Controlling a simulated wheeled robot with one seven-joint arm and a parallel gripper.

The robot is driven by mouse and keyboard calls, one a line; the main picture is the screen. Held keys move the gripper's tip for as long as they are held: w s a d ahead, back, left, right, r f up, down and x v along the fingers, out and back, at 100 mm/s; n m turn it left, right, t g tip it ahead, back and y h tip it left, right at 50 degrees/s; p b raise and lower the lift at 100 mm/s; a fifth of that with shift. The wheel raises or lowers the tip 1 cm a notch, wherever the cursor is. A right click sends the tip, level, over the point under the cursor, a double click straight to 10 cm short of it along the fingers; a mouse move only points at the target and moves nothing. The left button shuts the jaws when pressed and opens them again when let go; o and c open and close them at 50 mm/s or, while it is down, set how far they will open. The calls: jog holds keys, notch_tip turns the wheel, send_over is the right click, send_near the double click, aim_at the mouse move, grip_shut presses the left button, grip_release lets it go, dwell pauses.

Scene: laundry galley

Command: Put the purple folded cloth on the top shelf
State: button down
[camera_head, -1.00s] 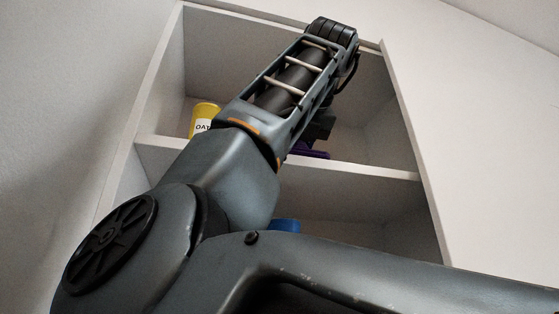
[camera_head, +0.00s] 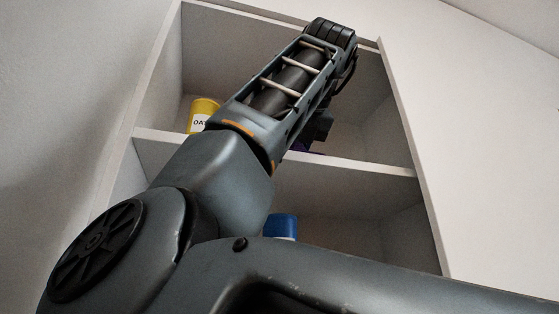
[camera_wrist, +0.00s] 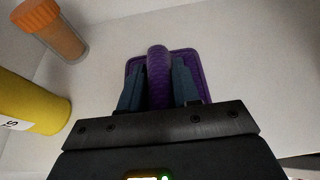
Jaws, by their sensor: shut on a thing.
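The purple folded cloth (camera_wrist: 197,73) shows in the wrist view, with a raised fold between the fingers of my gripper (camera_wrist: 158,88). My gripper is shut on this fold. The cloth lies flat against the pale shelf surface or just above it; I cannot tell which. In the head view a small part of the purple cloth (camera_head: 316,152) shows at the front of the top shelf (camera_head: 345,174), mostly hidden behind my arm. My gripper's fingers are hidden in the head view.
A yellow container (camera_head: 203,108) stands on the top shelf, left of my arm; it also shows in the wrist view (camera_wrist: 28,103). Beside it in the wrist view is an orange-capped clear jar (camera_wrist: 62,35). A blue-topped container (camera_head: 283,225) stands on the shelf below.

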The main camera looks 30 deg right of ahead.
jog(key=shift+c, duration=0.8)
grip_release()
